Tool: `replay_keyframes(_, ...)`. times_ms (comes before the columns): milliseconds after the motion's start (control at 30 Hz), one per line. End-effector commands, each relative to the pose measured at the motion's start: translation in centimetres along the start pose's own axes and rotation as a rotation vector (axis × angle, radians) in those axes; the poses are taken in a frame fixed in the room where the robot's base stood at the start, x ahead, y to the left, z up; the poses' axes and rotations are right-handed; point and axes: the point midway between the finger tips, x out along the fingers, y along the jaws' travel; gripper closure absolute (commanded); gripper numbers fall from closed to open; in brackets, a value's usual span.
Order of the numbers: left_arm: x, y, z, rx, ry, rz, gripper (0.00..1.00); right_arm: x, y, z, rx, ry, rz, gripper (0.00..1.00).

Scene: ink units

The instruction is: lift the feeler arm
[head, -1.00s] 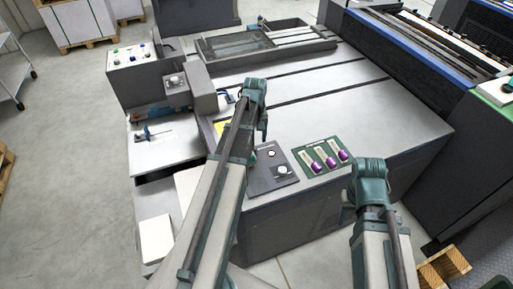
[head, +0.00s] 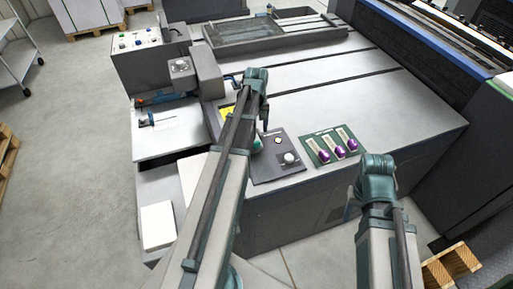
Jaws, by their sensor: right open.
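I cannot pick out the feeler arm for certain in the head view. A small blue-and-metal part (head: 152,121) lies across the pale plate at the machine's left end, below a grey block with a knob (head: 181,66). My left arm reaches up over the machine's front edge, right of that plate. Its teal end part (head: 257,143) shows beside the arm near the yellow label, but the fingers cannot be made out. My right gripper (head: 350,207) is open and mostly hidden behind my right arm, in front of the machine's front edge.
A dark control panel (head: 276,160) and a green panel with purple-tipped levers (head: 332,146) sit on the front edge. A button box (head: 138,52) stands at the back left. The pale flat top (head: 350,85) is clear. A wooden pallet (head: 450,264) lies at the lower right.

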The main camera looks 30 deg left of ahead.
Motion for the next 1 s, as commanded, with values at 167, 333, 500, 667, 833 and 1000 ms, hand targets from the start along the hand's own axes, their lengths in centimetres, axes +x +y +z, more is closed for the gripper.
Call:
replay_keyframes(167,3.4,0.0,0.0,0.000,0.000,0.000,0.30,3.3,-0.3,-0.2,0.000,0.000,0.000,0.50)
replay_keyframes(333,5.8,0.0,0.0,0.000,0.000,0.000,0.30,5.7,-0.6,-0.3,0.000,0.000,0.000,0.50)
replay_keyframes(500,7.6,0.0,0.0,0.000,0.000,0.000,0.30,7.6,-0.7,-0.4,0.000,0.000,0.000,0.50)
replay_keyframes(667,8.2,0.0,0.0,0.000,0.000,0.000,0.30,8.1,-0.8,-0.5,0.000,0.000,0.000,0.50)
replay_keyframes(833,8.1,0.0,0.0,0.000,0.000,0.000,0.30,8.0,-0.8,-0.5,0.000,0.000,0.000,0.50)
replay_keyframes(1000,8.0,0.0,0.0,0.000,0.000,0.000,0.44,8.0,-0.8,-0.5,0.000,0.000,0.000,0.50)
